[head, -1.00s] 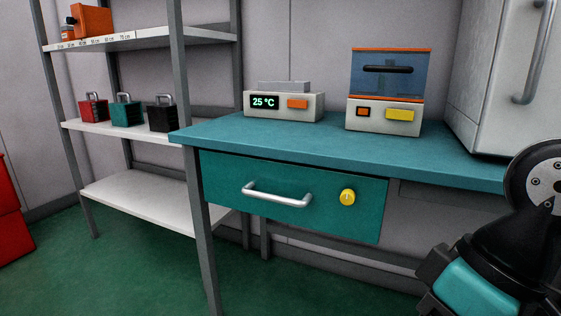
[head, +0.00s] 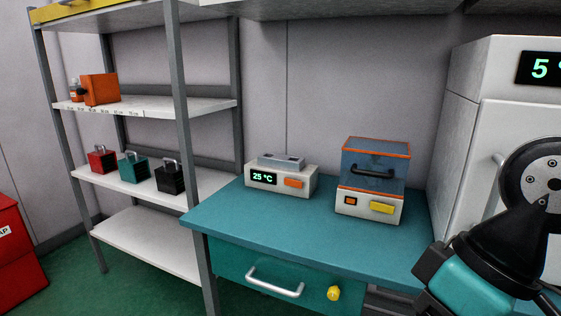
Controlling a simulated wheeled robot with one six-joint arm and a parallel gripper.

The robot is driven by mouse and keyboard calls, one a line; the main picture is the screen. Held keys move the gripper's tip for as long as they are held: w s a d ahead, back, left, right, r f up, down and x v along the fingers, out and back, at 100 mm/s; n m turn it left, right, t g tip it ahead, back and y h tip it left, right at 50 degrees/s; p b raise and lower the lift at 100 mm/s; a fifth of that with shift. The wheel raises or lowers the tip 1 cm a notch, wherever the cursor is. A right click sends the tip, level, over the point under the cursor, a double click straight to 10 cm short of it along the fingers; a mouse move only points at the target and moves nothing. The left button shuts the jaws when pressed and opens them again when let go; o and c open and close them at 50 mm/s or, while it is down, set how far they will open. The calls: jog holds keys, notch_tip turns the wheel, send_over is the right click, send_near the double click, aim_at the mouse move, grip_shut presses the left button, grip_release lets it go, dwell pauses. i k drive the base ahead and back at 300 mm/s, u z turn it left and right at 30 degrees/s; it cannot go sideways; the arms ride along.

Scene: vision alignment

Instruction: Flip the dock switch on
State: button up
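No part in view is clearly marked as a dock switch. A white device (head: 263,191) on the teal bench has a "25 °C" display and an orange button (head: 294,183). To its right, a white box device (head: 359,208) with a clear blue, orange-edged cover (head: 376,163) has a small orange-and-dark switch (head: 350,201) and a yellow button (head: 382,208). A yellow knob (head: 333,293) sits on the closed drawer front. Part of my arm shows at the right edge; my gripper's fingertips are not in view.
The teal bench (head: 290,233) has clear room in front of the devices. A tall white cabinet (head: 465,120) with a "5°" display stands at the right. A grey shelf unit (head: 150,206) holds red, teal and black padlock-like blocks. A red box (head: 15,250) stands at far left.

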aim_at(380, 207)
jog(key=u, duration=1.7)
jog(key=i, duration=1.75)
jog(key=z, duration=4)
